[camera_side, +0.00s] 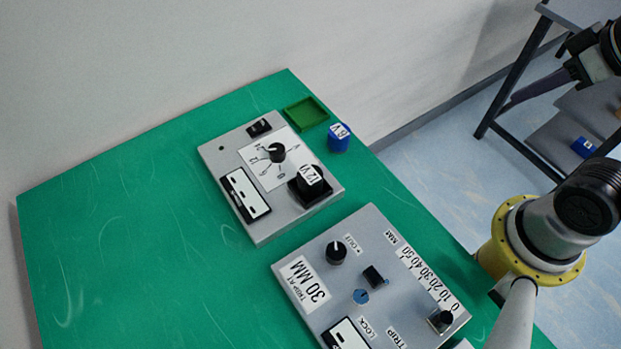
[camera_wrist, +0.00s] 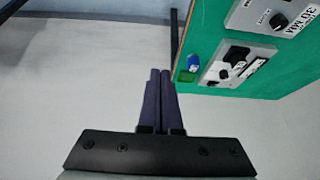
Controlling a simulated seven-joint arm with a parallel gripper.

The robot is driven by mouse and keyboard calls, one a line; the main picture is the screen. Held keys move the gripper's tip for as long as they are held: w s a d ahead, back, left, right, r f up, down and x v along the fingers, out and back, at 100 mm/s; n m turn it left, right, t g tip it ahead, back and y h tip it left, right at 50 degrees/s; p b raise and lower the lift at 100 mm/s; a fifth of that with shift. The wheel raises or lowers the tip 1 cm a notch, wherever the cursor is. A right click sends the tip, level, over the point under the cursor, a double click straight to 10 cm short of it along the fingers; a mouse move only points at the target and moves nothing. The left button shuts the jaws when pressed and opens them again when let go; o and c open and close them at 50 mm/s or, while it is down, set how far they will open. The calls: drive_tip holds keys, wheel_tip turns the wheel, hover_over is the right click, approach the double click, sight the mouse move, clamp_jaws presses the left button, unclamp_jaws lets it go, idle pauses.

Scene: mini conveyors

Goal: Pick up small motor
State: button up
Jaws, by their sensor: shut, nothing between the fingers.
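A small blue cylinder (camera_side: 339,143) with a white "6 V" label stands on the green table, just right of a green square tray (camera_side: 318,104). A black block with a "12 V" label (camera_side: 312,181) sits on the farther grey panel. I cannot tell for certain which of these is the small motor. My gripper (camera_side: 512,99) is off the table at the upper right in the side view, apart from both. In the wrist view its dark purple fingers (camera_wrist: 160,72) are together and empty, left of the blue cylinder (camera_wrist: 193,64) and the green tray (camera_wrist: 186,76).
The farther grey panel (camera_side: 222,158) carries a dial, a switch and a meter. A nearer grey panel (camera_side: 300,260) has knobs and a 0–50 scale. The left of the green table (camera_side: 120,230) is bare. A dark-framed bench (camera_side: 510,75) stands beyond at the right.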

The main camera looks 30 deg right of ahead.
drive_tip(key=o, duration=1.5)
drive_tip(key=shift+c, duration=0.2)
